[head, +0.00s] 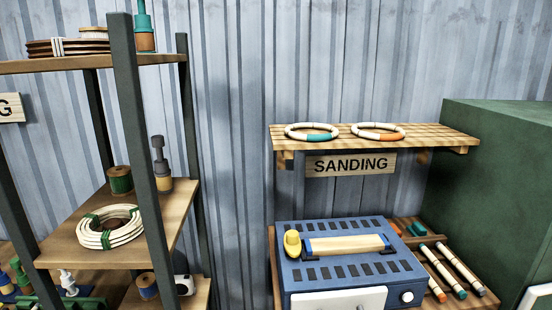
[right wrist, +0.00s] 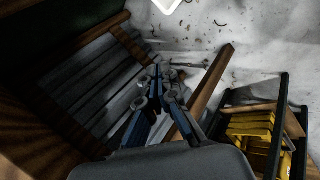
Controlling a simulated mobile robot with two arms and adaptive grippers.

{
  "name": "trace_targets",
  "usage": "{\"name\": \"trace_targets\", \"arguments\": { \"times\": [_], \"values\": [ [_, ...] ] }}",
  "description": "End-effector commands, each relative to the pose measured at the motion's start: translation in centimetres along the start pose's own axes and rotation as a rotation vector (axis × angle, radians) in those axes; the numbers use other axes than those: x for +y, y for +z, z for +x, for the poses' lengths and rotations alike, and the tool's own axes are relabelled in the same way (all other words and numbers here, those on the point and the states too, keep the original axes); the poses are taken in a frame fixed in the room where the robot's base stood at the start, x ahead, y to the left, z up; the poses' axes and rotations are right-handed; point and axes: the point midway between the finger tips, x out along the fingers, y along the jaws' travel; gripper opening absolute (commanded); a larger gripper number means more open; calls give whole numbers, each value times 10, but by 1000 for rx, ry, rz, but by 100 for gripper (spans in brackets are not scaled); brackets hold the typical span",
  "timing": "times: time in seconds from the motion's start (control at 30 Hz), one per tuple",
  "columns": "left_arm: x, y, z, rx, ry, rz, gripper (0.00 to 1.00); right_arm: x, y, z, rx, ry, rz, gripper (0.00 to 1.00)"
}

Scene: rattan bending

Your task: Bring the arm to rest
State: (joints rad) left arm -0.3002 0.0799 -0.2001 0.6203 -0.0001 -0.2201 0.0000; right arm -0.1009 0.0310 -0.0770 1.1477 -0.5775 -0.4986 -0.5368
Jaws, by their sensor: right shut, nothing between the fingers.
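My right gripper (right wrist: 156,88) shows in the right wrist view, with its blue and grey fingers drawn together at the tips. It is shut and holds nothing. It hangs over a dim area with dark slats to its left and a pale, stained floor beyond it. Neither of my arms shows in the head view, and my left gripper is in no view.
A blue sanding machine (head: 340,270) stands under a slatted shelf (head: 345,142) bearing two rings. A rack (head: 125,120) with coils and bottles stands left, a green cabinet (head: 500,170) right.

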Motion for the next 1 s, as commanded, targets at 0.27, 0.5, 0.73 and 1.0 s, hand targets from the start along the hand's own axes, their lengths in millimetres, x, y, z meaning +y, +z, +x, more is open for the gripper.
{"name": "trace_targets", "arguments": {
  "times": [0.27, 0.5, 0.73, 1.0],
  "values": [
    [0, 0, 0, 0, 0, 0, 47, -209, 68, -20, -68, -352, 420, 0],
    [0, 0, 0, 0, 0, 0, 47, -323, 128, -66, -224, -508, 732, 0],
    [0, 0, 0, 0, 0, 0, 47, -342, 141, -77, -263, -528, 795, 0],
    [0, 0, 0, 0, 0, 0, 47, -342, 141, -77, -263, -528, 795, 0]
  ]
}}
